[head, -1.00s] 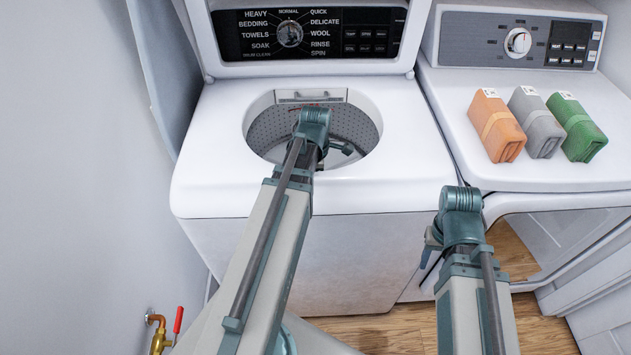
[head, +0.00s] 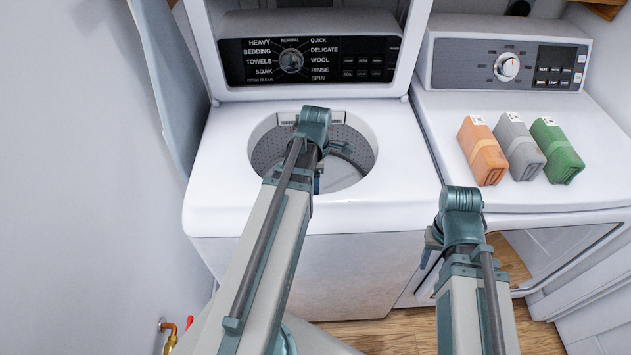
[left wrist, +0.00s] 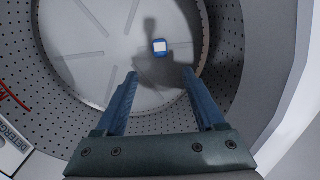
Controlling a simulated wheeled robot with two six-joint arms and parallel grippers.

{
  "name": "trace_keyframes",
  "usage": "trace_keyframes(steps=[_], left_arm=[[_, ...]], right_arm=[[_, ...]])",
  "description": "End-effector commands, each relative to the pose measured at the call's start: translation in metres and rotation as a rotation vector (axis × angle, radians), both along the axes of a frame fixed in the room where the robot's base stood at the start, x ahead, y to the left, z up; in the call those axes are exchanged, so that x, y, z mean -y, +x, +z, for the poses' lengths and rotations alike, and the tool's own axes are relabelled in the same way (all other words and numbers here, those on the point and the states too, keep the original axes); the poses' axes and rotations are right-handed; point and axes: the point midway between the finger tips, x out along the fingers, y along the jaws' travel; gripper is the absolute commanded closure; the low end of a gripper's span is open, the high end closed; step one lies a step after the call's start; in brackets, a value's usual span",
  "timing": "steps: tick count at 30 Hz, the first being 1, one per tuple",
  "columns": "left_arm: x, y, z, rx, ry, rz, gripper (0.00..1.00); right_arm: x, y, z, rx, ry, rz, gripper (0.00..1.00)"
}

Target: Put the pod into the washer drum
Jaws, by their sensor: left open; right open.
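The pod (left wrist: 160,47) is a small blue block with a white top. It lies on the floor of the washer drum (left wrist: 110,50) in the left wrist view, apart from my fingers. My left gripper (left wrist: 160,74) is open and empty, pointing down into the drum. In the head view my left arm reaches over the round opening of the washer (head: 400,150) and hides much of that gripper. The pod cannot be seen in the head view. My right gripper (head: 429,250) is open in front of the washer, at its right side, partly hidden by its own wrist.
The washer lid (head: 307,50) stands raised. The dryer (head: 600,110) at the right carries an orange (head: 482,150), a grey (head: 519,147) and a green (head: 556,151) pack. A wall (head: 80,150) closes the left side, with a brass valve (head: 169,340) low down.

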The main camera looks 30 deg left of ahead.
Motion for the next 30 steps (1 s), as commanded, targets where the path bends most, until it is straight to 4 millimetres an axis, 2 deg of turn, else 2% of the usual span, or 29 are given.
trace_keyframes(steps=[1, 3, 9, 30], left_arm=[[0.000, 0.000, 0.016, 0.000, 0.000, 0.000, 0.29], [0.000, 0.000, 0.026, 0.000, 0.000, 0.000, 0.29], [0.000, 0.000, 0.044, 0.000, 0.000, 0.000, 0.29], [0.000, 0.000, 0.044, 0.000, 0.000, 0.000, 0.29]], right_arm=[[0.000, 0.000, 0.016, 0.000, 0.000, 0.000, 0.50], [0.000, 0.000, 0.026, 0.000, 0.000, 0.000, 0.50], [0.000, 0.000, 0.044, 0.000, 0.000, 0.000, 0.50], [0.000, 0.000, 0.044, 0.000, 0.000, 0.000, 0.50]])
